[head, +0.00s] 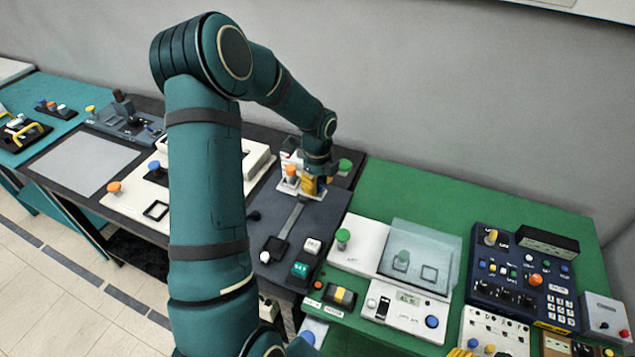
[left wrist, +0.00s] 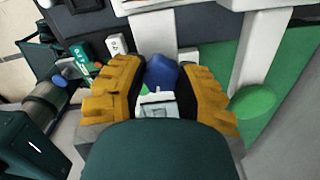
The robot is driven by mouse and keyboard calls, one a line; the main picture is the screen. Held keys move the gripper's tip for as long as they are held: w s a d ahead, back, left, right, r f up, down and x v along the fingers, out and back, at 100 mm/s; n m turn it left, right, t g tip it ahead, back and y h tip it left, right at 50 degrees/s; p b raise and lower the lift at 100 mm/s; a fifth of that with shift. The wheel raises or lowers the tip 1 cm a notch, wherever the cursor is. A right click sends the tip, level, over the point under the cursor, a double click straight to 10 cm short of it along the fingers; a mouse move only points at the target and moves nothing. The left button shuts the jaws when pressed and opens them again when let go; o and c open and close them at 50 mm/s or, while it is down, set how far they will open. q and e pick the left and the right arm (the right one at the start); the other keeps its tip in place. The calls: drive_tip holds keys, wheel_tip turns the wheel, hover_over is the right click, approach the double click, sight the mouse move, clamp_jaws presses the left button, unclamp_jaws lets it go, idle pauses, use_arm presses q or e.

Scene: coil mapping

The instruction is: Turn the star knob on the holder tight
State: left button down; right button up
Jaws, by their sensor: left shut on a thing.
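My left gripper (head: 314,187) reaches down over the holder at the back of the dark station. Its yellow fingers also show in the left wrist view (left wrist: 160,88). They are shut on a blue knob (left wrist: 161,72), which appears to be the star knob, with one finger on each side. The knob's lower part and its stem are hidden by the fingers and wrist. A pale holder part (left wrist: 158,104) shows just below the knob. In the head view the knob is hidden behind the gripper. My right gripper is not in view.
An orange button (head: 291,171) and a green button (head: 345,165) stand close on either side of the gripper. A grey bar (head: 290,218) runs forward on the dark station. A clear panel (head: 420,255) stands on the green table (head: 480,207) at right.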

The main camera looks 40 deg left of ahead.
sight(318, 184)
use_arm(q)
drive_tip(key=c, duration=0.6)
unclamp_jaws()
drive_tip(key=shift+r, duration=0.1)
wheel_tip(318, 184, up, 12)
idle(0.5)
